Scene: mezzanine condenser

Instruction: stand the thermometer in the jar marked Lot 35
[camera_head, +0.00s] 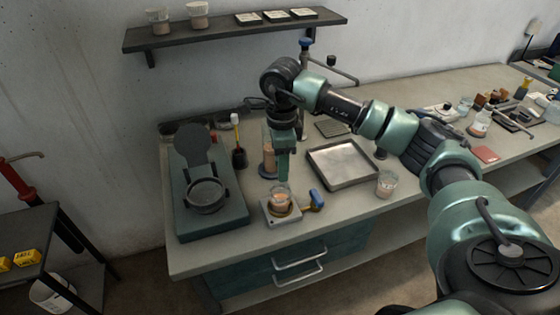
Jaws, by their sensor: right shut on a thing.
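My right gripper (283,176) reaches in from the right and points down over the workbench. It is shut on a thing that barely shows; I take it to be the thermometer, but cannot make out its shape. Just below the fingertips, a glass jar (280,201) with pinkish-orange contents stands on a small pale square device. I cannot tell whether the held thing reaches into the jar. No lot marking can be read on either jar. My left gripper is not in view.
A green device with a round plate (205,194) stands at the bench's left. A shallow metal tray (343,163) lies right of the gripper. A blue-handled item (316,199) lies beside the pale device. A wall shelf (235,31) holds more jars. The front right bench edge is clear.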

